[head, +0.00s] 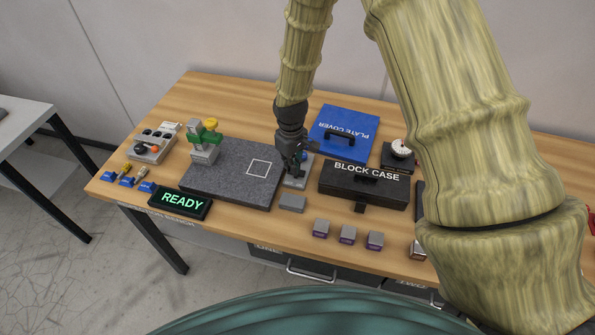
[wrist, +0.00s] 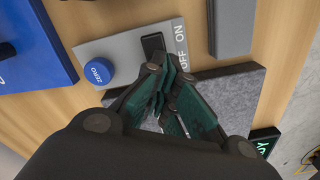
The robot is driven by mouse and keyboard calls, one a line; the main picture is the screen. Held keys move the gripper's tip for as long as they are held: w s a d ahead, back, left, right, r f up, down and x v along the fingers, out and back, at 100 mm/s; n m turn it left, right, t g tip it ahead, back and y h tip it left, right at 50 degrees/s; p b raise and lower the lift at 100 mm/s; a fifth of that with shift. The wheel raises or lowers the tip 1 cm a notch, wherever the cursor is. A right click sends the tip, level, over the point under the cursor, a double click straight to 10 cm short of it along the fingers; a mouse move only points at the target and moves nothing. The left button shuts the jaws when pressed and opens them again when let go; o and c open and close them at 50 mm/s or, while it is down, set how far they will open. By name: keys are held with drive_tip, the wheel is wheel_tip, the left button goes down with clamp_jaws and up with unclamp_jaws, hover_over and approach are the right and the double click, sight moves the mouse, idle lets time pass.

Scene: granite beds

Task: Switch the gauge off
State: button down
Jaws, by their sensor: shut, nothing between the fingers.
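The gauge's grey control panel (wrist: 125,48) shows in the wrist view with a round blue ZERO button (wrist: 97,72) and a black rocker switch (wrist: 152,42) beside the printed words OFF and ON. In the head view the panel (head: 296,183) lies at the right edge of the granite plate, partly under my gripper. The display (head: 181,203) is lit and reads READY in green. My gripper (wrist: 160,72) is shut and empty, pointing down at the switch. Its fingertips overlap the switch's lower end; I cannot tell whether they touch it.
The dark granite plate (head: 228,178) lies left of my gripper. A blue plate cover (head: 335,124) lies behind, and a black block case (head: 350,190) stands close on the right. A grey block (head: 292,203) sits in front of the panel, with several small blocks (head: 347,234) further right.

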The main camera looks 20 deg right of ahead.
idle(0.3)
drive_tip(key=shift+r+p, duration=2.3)
drive_tip(key=shift+r, duration=1.1)
